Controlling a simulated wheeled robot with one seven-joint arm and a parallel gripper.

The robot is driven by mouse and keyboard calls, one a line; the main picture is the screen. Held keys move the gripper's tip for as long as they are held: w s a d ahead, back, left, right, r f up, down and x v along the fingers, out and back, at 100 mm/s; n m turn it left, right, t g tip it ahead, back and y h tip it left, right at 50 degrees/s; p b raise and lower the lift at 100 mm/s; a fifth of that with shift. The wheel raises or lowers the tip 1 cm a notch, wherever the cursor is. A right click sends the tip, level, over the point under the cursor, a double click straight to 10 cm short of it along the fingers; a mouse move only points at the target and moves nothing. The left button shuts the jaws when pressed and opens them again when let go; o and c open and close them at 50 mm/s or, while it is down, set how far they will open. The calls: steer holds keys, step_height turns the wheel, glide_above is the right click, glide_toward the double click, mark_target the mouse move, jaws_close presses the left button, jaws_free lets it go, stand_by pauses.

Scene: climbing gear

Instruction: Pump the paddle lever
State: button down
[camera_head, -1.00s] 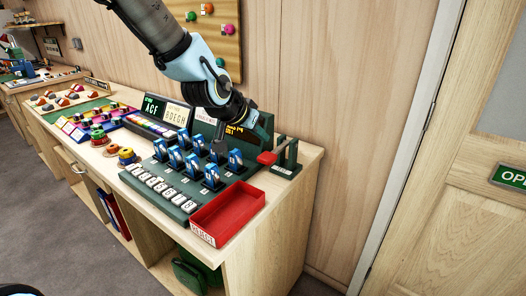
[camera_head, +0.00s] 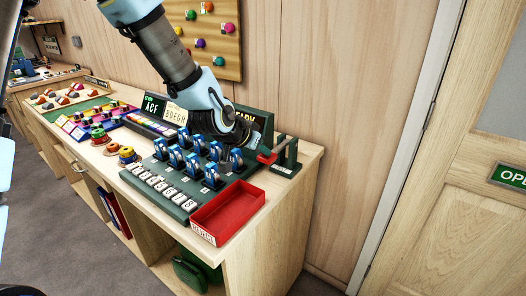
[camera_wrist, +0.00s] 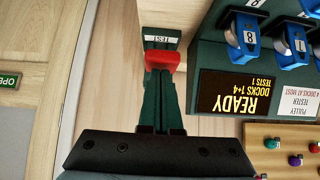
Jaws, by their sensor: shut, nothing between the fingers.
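The paddle lever has a red paddle (camera_head: 267,156) on a dark green stand (camera_head: 287,160) at the right rear of the bench. In the wrist view the red paddle (camera_wrist: 162,60) lies straight ahead of my gripper, in front of a TEST label (camera_wrist: 162,38). My gripper (camera_wrist: 162,95) is shut and empty, its narrow dark fingers pointing at the paddle. I cannot tell whether they touch it. In the head view my wrist is just left of the paddle and hides the fingertips. The display (camera_wrist: 237,93) reads READY, DOCKS 1+4, TESTS 1.
A green tester board with several blue pulleys (camera_head: 211,173) stands left of the lever. A red tray (camera_head: 228,210) sits at the bench's front right. A wooden wall (camera_head: 350,110) stands close behind. Left along the bench are coloured holds and trays.

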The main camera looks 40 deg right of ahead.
steer(key=f+h+b, duration=0.1)
steer(key=f+b, duration=0.2)
steer(key=b, duration=0.2)
steer(key=f+h+b, duration=0.1)
steer(key=f+b, duration=0.2)
steer(key=b, duration=0.2)
steer(key=shift+a+t, duration=0.2)
steer(key=shift+t, duration=0.1)
steer(key=shift+f, duration=0.1)
steer(key=shift+s+a+f, duration=0.1)
